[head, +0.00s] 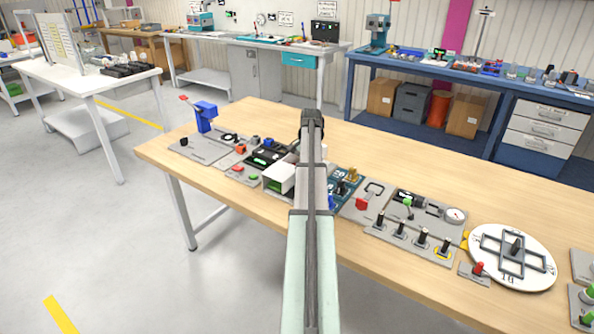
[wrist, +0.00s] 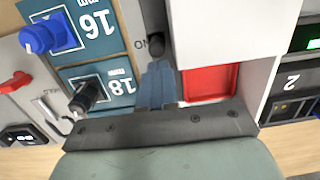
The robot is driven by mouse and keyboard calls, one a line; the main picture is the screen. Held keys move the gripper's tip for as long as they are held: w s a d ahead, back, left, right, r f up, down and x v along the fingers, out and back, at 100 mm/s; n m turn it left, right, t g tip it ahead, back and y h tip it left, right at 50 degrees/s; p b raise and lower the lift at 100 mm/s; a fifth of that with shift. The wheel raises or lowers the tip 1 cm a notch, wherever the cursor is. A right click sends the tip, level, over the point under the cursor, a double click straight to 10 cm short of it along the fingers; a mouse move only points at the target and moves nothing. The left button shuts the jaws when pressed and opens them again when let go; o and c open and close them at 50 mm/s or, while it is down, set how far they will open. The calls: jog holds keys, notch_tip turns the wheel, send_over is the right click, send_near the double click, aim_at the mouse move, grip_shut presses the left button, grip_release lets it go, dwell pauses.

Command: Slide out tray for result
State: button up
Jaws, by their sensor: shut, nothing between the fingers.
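In the wrist view, a red square piece (wrist: 208,83) sits framed in white below a white housing (wrist: 222,35). It may be the tray; I cannot tell whether it is slid out. The white housing also shows in the head view (head: 279,178), left of my arm. My gripper (wrist: 158,80) is shut and empty, just left of the red piece in the wrist view. I cannot tell whether its fingers touch the unit. In the head view my own arm hides the gripper and part of the unit.
In the wrist view, a blue knob (wrist: 42,37) on a "16 mm" plate and a black knob (wrist: 85,97) on an "18 mm" plate lie left of my fingers. In the head view, a white round dial (head: 510,257) and several device panels line the wooden table (head: 400,165), whose rear is clear.

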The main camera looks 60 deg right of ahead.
jog(key=shift+o, duration=1)
jog(key=shift+s+a+f, duration=0.1)
jog(key=shift+s+f, duration=0.05)
jog(key=shift+f, duration=0.4)
jog(key=shift+s+f, duration=0.15)
jog(key=shift+f, duration=0.4)
jog(key=shift+o, duration=0.5)
notch_tip(320, 180, up, 7)
jog(key=shift+w+d, duration=0.3)
jog(key=shift+f, duration=0.1)
